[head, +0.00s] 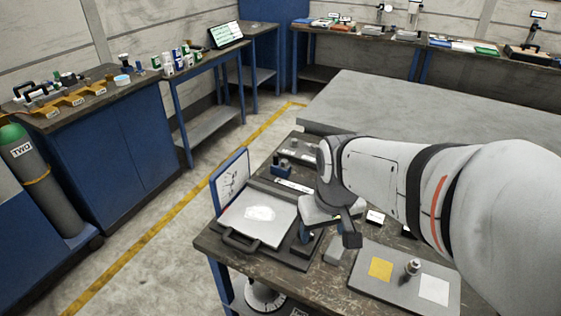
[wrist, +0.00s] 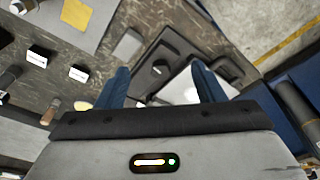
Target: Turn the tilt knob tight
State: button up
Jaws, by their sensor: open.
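My gripper (wrist: 160,84) is open, with its two blue fingers apart and nothing seen held between them. In the head view it hangs over the workbench (head: 225,246), and its fingertips are hard to make out there. Between and beyond the fingers in the wrist view is a dark block (wrist: 158,52) with a small rounded part on it. The block stands beside a tray-like unit with a pale top (head: 258,216) and a black handle. I cannot tell for certain which part is the tilt knob. My arm and gripper hide part of the bench.
A grey board (head: 385,292) with a yellow square, a white square and a small metal post (head: 412,267) lies to the right. A small grey block (head: 336,249) is close by. An upright blue-framed panel (head: 231,180) stands at the bench's left edge. Floor is free further left.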

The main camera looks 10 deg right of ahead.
jog(key=w+f+n+p, duration=0.1)
jog(key=w, duration=0.2)
jog(key=w+f+n+g+p, duration=0.1)
jog(key=w+f+p, duration=0.1)
jog(key=w, duration=0.2)
jog(key=w+f+n+g+p, duration=0.1)
jog(key=w+f+n, duration=0.1)
jog(key=w, duration=0.2)
jog(key=shift+a+p, duration=0.2)
jog(key=shift+p, duration=0.2)
jog(key=shift+w+f, duration=0.15)
jog(key=shift+f, duration=4)
jog(key=shift+c, duration=0.4)
jog(key=c, duration=0.9)
